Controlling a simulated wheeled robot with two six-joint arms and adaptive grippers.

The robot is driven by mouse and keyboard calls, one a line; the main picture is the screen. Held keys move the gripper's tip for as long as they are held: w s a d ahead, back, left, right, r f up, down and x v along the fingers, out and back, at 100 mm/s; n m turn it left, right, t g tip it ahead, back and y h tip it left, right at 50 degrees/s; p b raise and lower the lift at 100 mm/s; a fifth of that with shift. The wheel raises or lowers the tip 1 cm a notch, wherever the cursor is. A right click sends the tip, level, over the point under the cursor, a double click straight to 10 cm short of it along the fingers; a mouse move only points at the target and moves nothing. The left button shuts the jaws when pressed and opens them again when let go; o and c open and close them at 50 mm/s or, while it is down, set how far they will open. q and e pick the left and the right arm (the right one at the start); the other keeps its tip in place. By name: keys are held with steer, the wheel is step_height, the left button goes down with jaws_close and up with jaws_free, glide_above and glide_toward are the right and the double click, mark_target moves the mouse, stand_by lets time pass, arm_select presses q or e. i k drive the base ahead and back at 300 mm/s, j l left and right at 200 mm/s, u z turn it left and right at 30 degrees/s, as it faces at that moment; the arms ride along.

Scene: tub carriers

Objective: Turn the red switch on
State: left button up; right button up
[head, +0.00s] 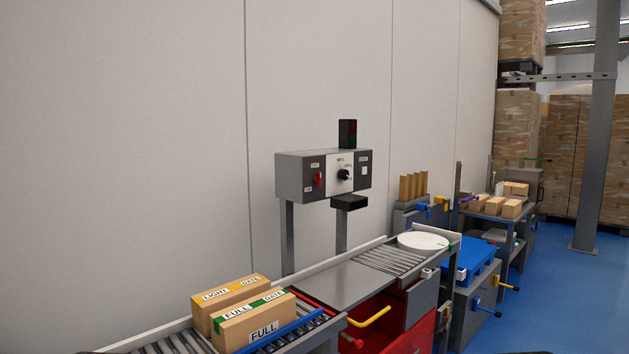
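A grey control box (292,176) stands on two posts behind the conveyor, against the wall. The red switch (319,180) is on the left part of its front face, with small white labels above and below it that are too small to read surely. A black knob (344,175) on a white dial panel is to its right, and a pale square button (365,171) is at the far right of the face. Neither of my grippers shows in the head view, and nothing touches the switch.
A white round plate (422,241), blue platform (468,258) and shelf with boxes are right. Blue floor (560,270) is clear.

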mark_target(317, 178)
steer(key=i+l+u, duration=0.15)
steer(key=u, duration=0.2)
steer(key=i+l+u, duration=0.15)
steer(key=l+u, duration=0.55)
steer(key=i+l, duration=0.05)
